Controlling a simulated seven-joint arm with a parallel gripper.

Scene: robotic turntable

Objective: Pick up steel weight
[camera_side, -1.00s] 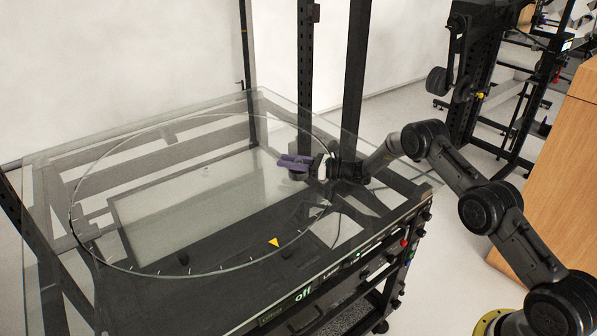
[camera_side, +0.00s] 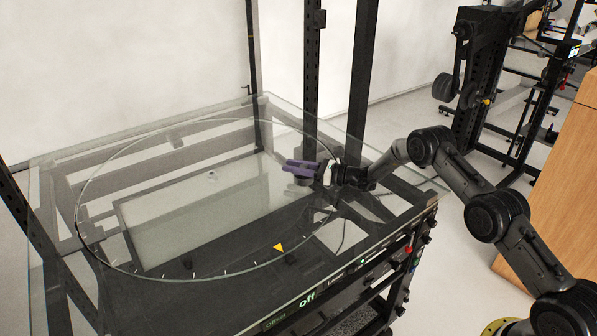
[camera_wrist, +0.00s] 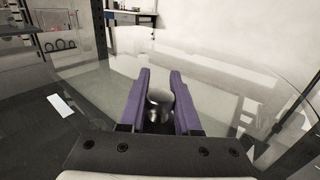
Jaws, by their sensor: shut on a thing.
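The steel weight (camera_wrist: 159,103) is a small shiny metal cylinder. It stands upright between the two purple fingers of my gripper (camera_wrist: 159,76) in the wrist view. In the side view my gripper (camera_side: 301,166) is over the right part of the round glass turntable (camera_side: 165,215), reaching in from the right. The fingers are shut on the weight, which shows as a dark shape (camera_side: 303,180) just under them. I cannot tell whether its base touches the glass.
Dark upright posts (camera_side: 312,80) of the frame stand behind the turntable. A yellow triangle marker (camera_side: 279,247) sits at the turntable's front rim. A panel reading "off" (camera_side: 307,298) is on the front edge. Most of the glass top is clear.

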